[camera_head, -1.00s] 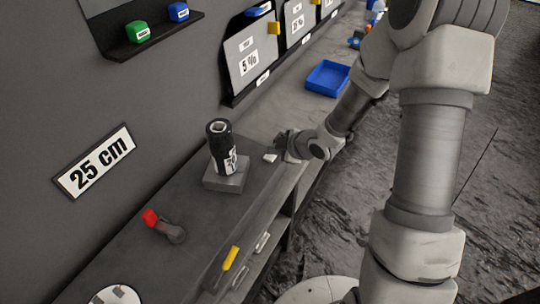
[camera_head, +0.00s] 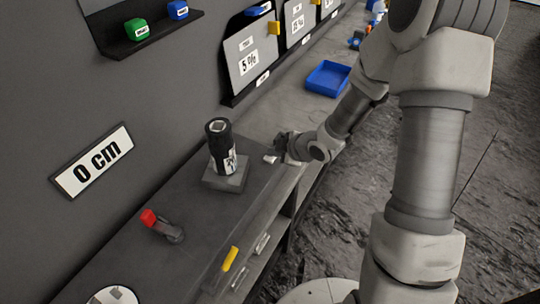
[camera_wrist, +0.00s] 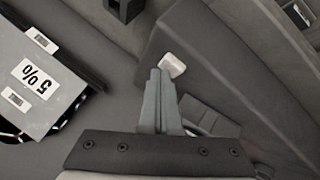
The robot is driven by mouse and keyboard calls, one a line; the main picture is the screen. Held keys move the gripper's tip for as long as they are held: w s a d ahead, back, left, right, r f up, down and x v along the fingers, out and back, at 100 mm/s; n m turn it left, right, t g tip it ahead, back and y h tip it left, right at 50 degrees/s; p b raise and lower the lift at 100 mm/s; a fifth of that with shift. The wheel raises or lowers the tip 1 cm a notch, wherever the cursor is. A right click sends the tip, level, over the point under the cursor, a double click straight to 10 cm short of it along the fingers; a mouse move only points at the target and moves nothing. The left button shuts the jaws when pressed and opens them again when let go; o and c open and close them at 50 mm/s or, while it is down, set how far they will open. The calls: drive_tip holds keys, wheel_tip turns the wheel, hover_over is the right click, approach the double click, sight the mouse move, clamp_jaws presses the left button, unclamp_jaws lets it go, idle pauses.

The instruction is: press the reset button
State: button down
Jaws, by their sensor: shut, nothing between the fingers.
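A small white block (camera_head: 270,159), apparently the reset button, lies on the dark counter (camera_head: 207,220) near its edge. It also shows in the wrist view (camera_wrist: 171,65). No lettering on it can be read. My gripper (camera_head: 280,145) is shut and empty, right beside the white block. In the wrist view the closed fingers (camera_wrist: 158,75) point at the block, their tips at its lower left edge. I cannot tell whether they touch it.
A black can (camera_head: 217,148) stands on a grey block (camera_head: 225,178) close to my gripper. A red-handled lever (camera_head: 149,218) and a yellow handle (camera_head: 230,258) are nearer. A blue tray (camera_head: 327,78) and a "5 %" panel (camera_head: 247,60) are behind.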

sight(274, 158)
drive_tip(key=shift+r, duration=0.1)
drive_tip(key=shift+r+p, duration=0.75)
wheel_tip(274, 158, up, 5)
drive_tip(key=p, duration=0.4)
drive_tip(key=shift+r, duration=0.1)
idle(0.6)
